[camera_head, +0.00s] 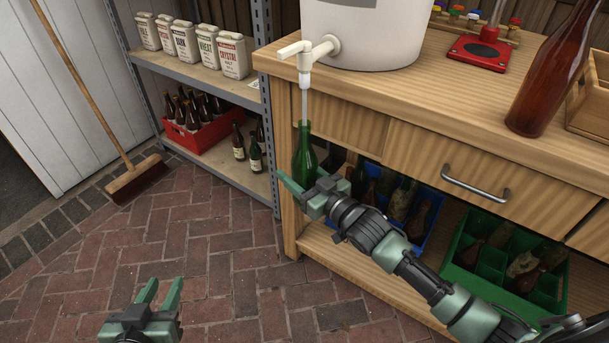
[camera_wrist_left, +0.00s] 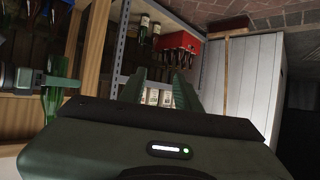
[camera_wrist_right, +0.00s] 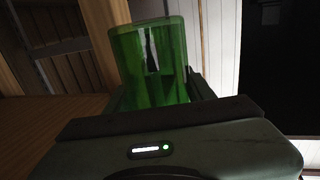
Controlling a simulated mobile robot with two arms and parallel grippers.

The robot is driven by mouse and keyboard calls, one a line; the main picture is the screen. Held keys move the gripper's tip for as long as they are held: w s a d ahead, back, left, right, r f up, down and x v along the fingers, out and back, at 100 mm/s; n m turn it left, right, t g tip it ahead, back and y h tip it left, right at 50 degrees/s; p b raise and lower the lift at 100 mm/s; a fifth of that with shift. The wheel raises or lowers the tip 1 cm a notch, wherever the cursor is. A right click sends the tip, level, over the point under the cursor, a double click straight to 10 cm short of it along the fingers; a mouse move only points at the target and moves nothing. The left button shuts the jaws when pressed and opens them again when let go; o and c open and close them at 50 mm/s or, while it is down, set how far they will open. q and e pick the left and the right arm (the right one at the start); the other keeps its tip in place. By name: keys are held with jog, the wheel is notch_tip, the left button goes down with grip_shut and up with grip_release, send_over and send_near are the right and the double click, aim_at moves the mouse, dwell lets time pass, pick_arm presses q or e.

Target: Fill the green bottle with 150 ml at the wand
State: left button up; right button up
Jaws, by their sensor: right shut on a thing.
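The green bottle (camera_head: 304,158) stands upright below the tap of the white bucket, in front of the wooden bench's left corner. The clear wand (camera_head: 304,103) hangs from the white tap (camera_head: 318,48) and its lower end meets the bottle's mouth; I cannot tell how deep it goes. My right gripper (camera_head: 303,197) is shut around the bottle's lower body. The bottle also fills the middle of the right wrist view (camera_wrist_right: 155,65). The liquid level in it cannot be made out. My left gripper (camera_head: 160,293) is open and empty, low over the brick floor.
The white bucket (camera_head: 365,30) stands on the wooden bench (camera_head: 440,85). Blue (camera_head: 433,225) and green (camera_head: 462,272) crates sit on the lower shelf. A metal rack (camera_head: 262,60) and a broom (camera_head: 133,180) are left.

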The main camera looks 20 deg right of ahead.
pick_arm(q)
jog(key=shift+s+a+f+g+y+p, duration=0.25)
jog(key=shift+s+a+f+g, duration=0.1)
jog(key=shift+s+f+g, duration=0.4)
jog(key=shift+s+a+f+g+y+p, duration=0.25)
jog(key=shift+s+f+g, duration=0.3)
jog(key=shift+s+f, duration=0.3)
dwell(1.6)
jog(key=shift+w, duration=0.3)
dwell(2.6)
jog(key=shift+w+d+r+t+h, duration=0.3)
jog(key=shift+w+r+t, duration=0.2)
jog(key=shift+r, duration=0.1)
jog(key=shift+a, duration=0.1)
